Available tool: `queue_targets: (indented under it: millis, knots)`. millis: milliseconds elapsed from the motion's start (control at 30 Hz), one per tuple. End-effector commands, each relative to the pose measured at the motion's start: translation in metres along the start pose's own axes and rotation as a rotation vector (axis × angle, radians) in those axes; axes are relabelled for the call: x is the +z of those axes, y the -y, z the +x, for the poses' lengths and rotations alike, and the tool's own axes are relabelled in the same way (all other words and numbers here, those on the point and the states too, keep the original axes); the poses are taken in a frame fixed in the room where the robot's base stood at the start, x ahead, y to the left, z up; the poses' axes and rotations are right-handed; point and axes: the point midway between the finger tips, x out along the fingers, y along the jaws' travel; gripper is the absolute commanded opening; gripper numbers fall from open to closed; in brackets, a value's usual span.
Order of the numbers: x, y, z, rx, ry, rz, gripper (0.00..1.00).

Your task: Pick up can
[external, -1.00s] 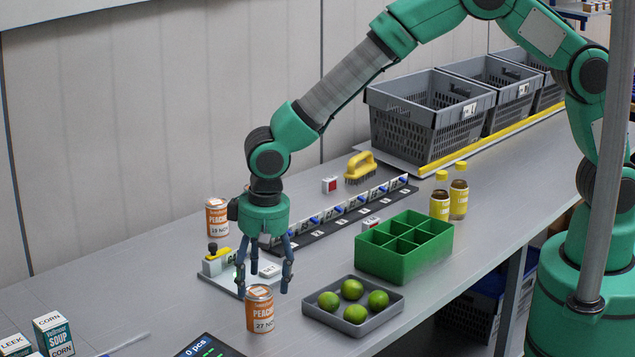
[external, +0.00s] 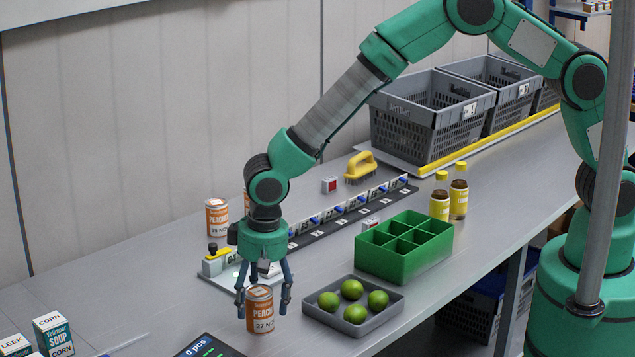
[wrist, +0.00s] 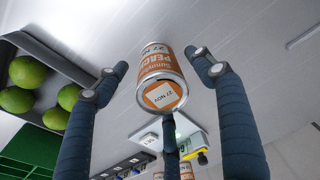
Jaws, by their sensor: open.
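An orange and white peach can (external: 260,312) marked 27 NOV stands upright near the front edge of the bench. My gripper (external: 263,308) is open and comes down over the can, with its fingers spread around it. In the wrist view the can (wrist: 160,80) stands between the fingers of my gripper (wrist: 160,70), with gaps visible at its left and right. A further finger shows near the can's top; I cannot tell if it touches. A second peach can (external: 216,218) stands farther back, and another, partly hidden by my arm, is beside it (external: 247,200).
A grey tray of limes (external: 388,322) lies just right of the can. A green divided box (external: 405,262) and two yellow-labelled bottles (external: 449,197) stand beyond it. Soup cartons (external: 54,335) and a dark display (external: 205,346) are front left.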

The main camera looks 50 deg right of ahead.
Motion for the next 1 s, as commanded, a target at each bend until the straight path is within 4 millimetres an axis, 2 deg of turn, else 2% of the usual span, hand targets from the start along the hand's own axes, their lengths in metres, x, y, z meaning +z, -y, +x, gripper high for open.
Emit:
queue_targets:
  millis: [33, 200, 767, 867, 1000]
  knots:
    - [0.0, 0.0, 0.007, 0.001, 0.001, 0.0, 0.68]
    - [-0.001, 0.0, 0.018, 0.0, -0.001, 0.0, 0.68]
    - [0.0, 0.0, 0.02, 0.0, 0.0, 0.0, 0.68]
    - [0.0, 0.0, 0.02, 0.0, 0.0, 0.0, 0.52]
    - [0.0, 0.0, 0.02, 0.0, 0.0, 0.0, 0.24]
